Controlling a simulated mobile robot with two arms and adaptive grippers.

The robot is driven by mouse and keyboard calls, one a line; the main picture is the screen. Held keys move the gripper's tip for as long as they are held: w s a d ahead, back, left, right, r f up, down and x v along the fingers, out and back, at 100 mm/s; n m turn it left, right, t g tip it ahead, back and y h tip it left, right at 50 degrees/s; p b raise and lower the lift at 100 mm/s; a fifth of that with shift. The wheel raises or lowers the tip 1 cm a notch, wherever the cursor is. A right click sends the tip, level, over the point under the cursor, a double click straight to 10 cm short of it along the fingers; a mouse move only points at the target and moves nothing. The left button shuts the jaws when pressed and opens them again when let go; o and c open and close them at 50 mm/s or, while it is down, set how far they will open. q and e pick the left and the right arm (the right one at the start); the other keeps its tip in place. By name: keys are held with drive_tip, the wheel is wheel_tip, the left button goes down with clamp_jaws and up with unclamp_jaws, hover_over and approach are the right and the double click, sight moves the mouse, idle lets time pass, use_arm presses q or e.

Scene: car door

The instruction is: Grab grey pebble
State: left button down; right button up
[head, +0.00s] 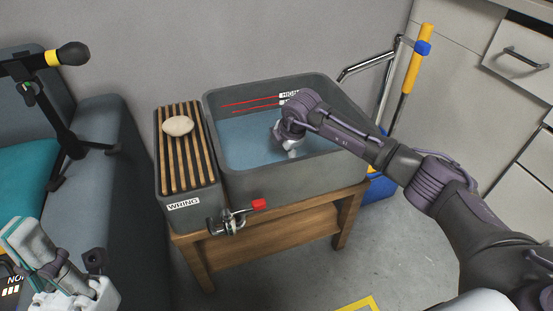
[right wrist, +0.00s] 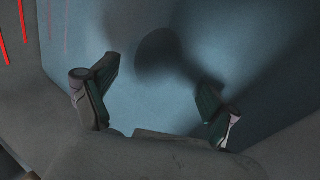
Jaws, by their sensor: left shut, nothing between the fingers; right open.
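I cannot make out a grey pebble for certain in either view. A pale, cream oval stone-like thing (head: 178,126) lies on the wooden slats left of the basin. My right gripper (head: 291,147) reaches down into the grey basin (head: 300,173) of bluish water. In the right wrist view its fingers (right wrist: 155,103) are spread apart, with nothing seen between them. A dark rounded patch with a band, which looks like a shadow, shows on the blue area beyond the fingers. My left gripper (head: 32,240) is shut and empty at the lower left, far from the basin.
The basin stands on a wooden stand (head: 270,244). A slatted rack (head: 186,166) marked WRING adjoins its left side, and a tap with a red handle (head: 259,204) juts from the front. A grey-teal seat (head: 100,170) is left; a yellow-handled tool (head: 413,65) and cabinets are right.

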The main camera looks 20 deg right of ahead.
sight(278, 153)
drive_tip(key=b+x, duration=0.1)
drive_tip(key=x, duration=0.2)
drive_tip(key=shift+w+f, duration=0.15)
drive_tip(key=shift+w, duration=0.05)
drive_tip(key=shift+c, duration=0.2)
drive_tip(key=c, duration=1.5)
